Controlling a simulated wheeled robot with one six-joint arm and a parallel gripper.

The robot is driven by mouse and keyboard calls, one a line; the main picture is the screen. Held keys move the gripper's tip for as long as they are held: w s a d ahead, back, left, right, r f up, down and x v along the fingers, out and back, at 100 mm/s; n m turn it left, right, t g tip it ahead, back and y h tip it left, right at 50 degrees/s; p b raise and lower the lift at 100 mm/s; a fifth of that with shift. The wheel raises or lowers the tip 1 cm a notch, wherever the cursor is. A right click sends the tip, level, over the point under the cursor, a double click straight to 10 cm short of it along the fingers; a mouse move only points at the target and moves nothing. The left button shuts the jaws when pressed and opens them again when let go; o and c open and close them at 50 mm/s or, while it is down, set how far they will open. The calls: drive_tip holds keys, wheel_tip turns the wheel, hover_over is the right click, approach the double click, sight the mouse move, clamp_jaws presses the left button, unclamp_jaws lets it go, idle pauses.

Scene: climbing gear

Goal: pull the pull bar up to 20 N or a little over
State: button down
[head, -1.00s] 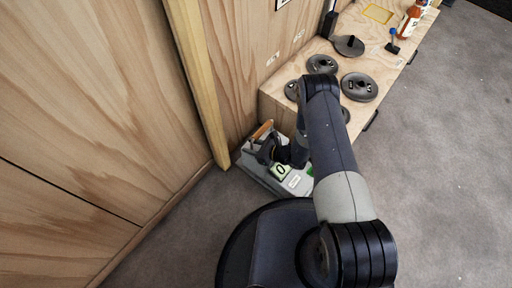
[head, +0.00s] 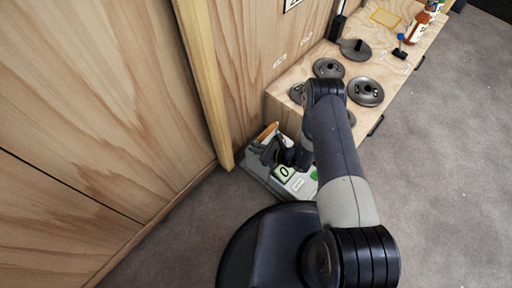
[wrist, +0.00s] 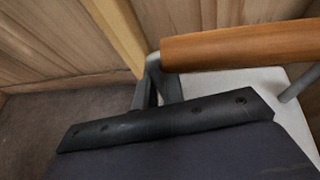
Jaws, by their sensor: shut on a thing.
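The pull bar (head: 267,132) is a wooden orange-brown handle on a pale grey device (head: 256,166) on the floor by the wall. The device's display (head: 284,173) reads 0, and a green patch (head: 314,175) is partly hidden by my arm. My gripper (head: 274,150) is at the bar and shut on it, though its fingers are dark and small in the head view. The rest of the grip is hidden.
A wooden bench (head: 290,118) stands behind my arm, carrying several dark weight plates (head: 366,91), a blue-topped brush (head: 400,48) and a bottle (head: 418,27). A wooden post (head: 205,85) and plywood wall are close on the left. Grey floor (head: 440,180) is clear at right.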

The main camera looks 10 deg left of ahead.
drive_tip(key=shift+r+p, duration=0.8)
drive_tip(key=shift+r, duration=0.65)
idle(0.8)
drive_tip(key=shift+f+b, duration=1.4)
drive_tip(key=shift+b, duration=0.05)
drive_tip(key=c, duration=1.4)
unclamp_jaws()
drive_tip(key=shift+c, duration=0.2)
drive_tip(key=p+v, duration=0.3)
drive_tip(key=v, duration=0.8)
drive_tip(key=shift+a, duration=0.15)
